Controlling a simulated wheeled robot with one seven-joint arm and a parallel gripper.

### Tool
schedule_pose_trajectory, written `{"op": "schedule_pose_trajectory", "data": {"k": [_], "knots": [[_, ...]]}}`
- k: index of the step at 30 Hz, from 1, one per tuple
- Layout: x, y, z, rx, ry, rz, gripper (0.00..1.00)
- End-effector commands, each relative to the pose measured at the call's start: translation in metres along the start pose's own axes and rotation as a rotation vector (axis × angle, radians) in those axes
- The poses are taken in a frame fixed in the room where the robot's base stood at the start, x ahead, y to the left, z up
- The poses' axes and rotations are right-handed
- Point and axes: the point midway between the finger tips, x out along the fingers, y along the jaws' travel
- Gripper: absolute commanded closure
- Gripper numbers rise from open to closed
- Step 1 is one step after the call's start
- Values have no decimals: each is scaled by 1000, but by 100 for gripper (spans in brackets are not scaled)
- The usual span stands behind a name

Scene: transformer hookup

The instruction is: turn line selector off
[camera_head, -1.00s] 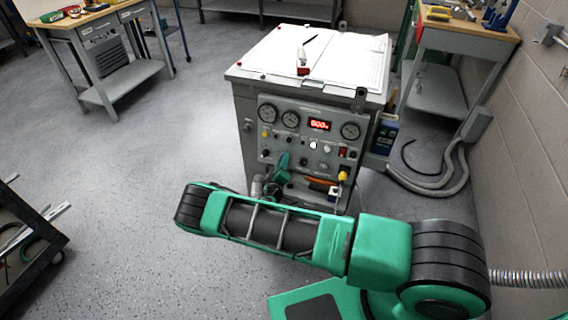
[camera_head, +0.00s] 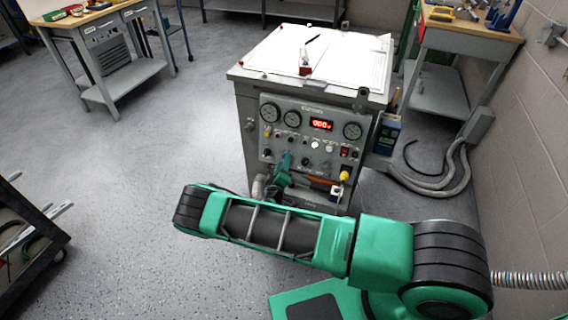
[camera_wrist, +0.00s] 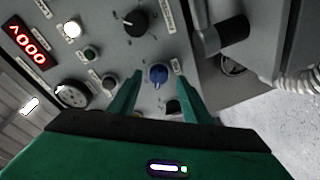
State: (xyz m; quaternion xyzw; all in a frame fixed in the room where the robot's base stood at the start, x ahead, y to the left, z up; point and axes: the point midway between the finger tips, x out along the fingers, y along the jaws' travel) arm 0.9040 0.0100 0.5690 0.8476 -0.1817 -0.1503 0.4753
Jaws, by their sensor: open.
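The test bench's front panel (camera_head: 300,137) faces me in the head view, with gauges, a red display and several knobs. My gripper (camera_wrist: 156,70) is open, its green fingers on either side of a blue knob (camera_wrist: 158,75) in the wrist view. I see a gap on each side of the knob, and the fingers do not appear to touch it. A larger black knob (camera_wrist: 135,20) with a white mark sits just beyond the blue one. The labels are too small to read, so I cannot tell which knob is the line selector.
The red display (camera_wrist: 29,47) is lit. A dark block-like fitting (camera_wrist: 224,36) projects at the right of the wrist view. Papers (camera_head: 335,55) lie on the bench top. A workbench (camera_head: 470,45) with grey hoses (camera_head: 425,180) stands at right.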

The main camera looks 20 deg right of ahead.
Motion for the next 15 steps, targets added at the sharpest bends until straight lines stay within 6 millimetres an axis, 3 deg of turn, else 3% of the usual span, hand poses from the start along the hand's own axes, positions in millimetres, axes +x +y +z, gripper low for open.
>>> {"op": "schedule_pose_trajectory", "data": {"k": [9,15], "knots": [[-59,-2,-1,-2,2,-4,56],[-86,-2,0,-1,2,-3,56]]}}
